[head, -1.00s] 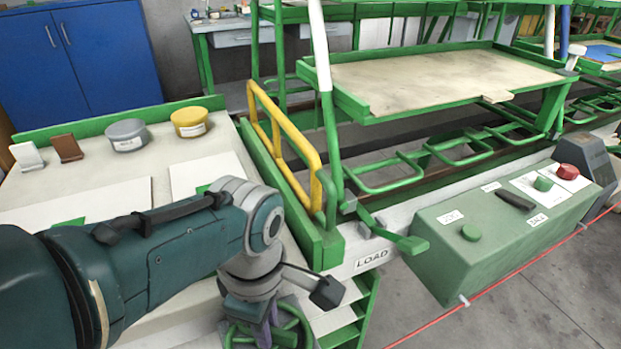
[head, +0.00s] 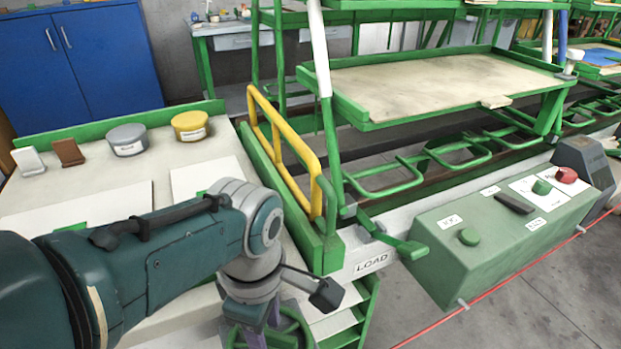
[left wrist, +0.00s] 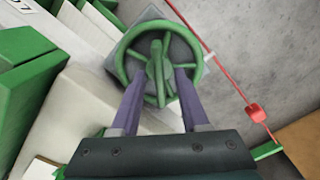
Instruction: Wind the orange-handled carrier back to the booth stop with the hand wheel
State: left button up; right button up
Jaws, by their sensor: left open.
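The green hand wheel (left wrist: 121,66) sits on a grey block in the left wrist view, with a bar across its middle. In the head view part of the wheel (head: 303,325) shows at the bottom edge, below my left wrist. My left gripper (left wrist: 161,72) is open, its two purple fingers reaching over the wheel's near rim, one on each side of the middle bar. Contact cannot be told. A green-framed carrier with a worn board (head: 430,85) stands on the line behind the LOAD label. No orange handle is clear to see. My right gripper is not in view.
A yellow rail (head: 290,150) stands between the side table (head: 100,165) and the line. A green control box (head: 500,230) with green and red buttons is at right. A red cord (head: 520,261) runs along the front.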

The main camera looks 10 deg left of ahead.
aim_at(267, 333)
pick_arm(q)
notch_tip(267, 333, up, 8)
jog(key=p, duration=0.6)
jog(key=shift+r, duration=0.65)
jog(key=shift+a, duration=0.1)
